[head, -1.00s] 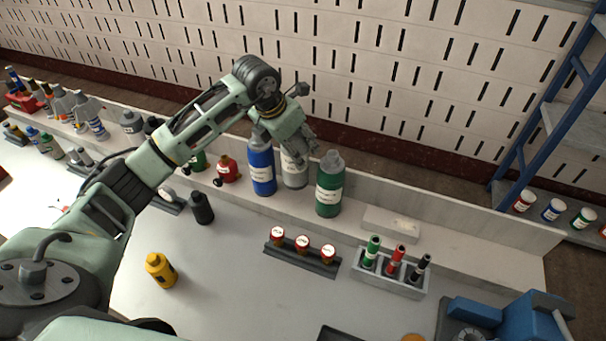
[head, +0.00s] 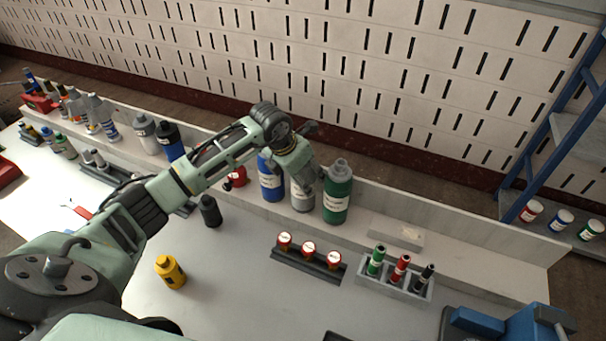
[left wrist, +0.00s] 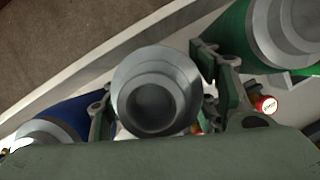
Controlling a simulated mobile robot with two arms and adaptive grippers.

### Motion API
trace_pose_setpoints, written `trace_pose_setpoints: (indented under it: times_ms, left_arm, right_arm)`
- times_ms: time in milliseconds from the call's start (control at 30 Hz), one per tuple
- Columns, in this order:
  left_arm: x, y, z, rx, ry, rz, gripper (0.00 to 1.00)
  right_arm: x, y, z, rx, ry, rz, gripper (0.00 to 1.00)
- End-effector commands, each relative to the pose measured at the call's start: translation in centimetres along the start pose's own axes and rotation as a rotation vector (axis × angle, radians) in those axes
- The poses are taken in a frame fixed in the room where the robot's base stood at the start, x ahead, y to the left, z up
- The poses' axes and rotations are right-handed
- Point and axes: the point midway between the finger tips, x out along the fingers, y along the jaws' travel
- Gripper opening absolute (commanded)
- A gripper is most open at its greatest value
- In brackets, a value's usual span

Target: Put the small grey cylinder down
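The small grey cylinder (head: 302,197) is a bottle-like container with a pale label. It stands upright on the back ledge between a blue bottle (head: 271,183) and a green bottle (head: 337,196), its base about in line with theirs. My left gripper (head: 309,181) is around its upper part and hides its top in the head view. In the left wrist view the grey cylinder (left wrist: 155,95) sits between the two fingers, which look close against its sides. My right gripper is not in view.
The green bottle (left wrist: 285,35) is close beside the fingers in the left wrist view. In front are a dark rack with red-capped items (head: 308,259) and a grey holder (head: 393,277) with marker-like pieces. A yellow bottle (head: 170,272) and a black bottle (head: 210,211) stand on the table.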

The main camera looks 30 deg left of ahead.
Motion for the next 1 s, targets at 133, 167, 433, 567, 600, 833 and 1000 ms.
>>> trace_pose_setpoints:
  times_ms: [133, 167, 433, 567, 600, 833, 1000]
  left_arm:
    - [0.0, 0.0, 0.0, 0.0, 0.001, 0.0, 0.63]
    - [0.0, 0.0, 0.0, 0.0, 0.001, 0.0, 0.63]
    - [-0.3, 0.0, 0.1, 0.0, 0.001, 0.0, 0.63]
    - [-1.5, 0.2, 0.1, 0.001, -0.003, 0.003, 0.63]
    - [-2.2, 0.1, 0.1, 0.002, -0.003, 0.003, 0.63]
    - [-7.2, 0.2, 0.1, 0.002, -0.004, 0.005, 0.63]
    - [-10.3, 0.1, 0.1, 0.001, -0.003, 0.003, 0.63]
  right_arm:
    - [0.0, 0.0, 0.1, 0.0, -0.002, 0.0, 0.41]
    - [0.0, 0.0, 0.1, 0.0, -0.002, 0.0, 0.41]
    - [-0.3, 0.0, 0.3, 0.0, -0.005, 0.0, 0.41]
    - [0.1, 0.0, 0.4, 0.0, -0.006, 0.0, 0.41]
    - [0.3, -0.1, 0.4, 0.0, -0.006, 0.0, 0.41]
    - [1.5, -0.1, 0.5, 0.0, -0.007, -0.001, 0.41]
    - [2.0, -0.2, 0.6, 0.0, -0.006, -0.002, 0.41]
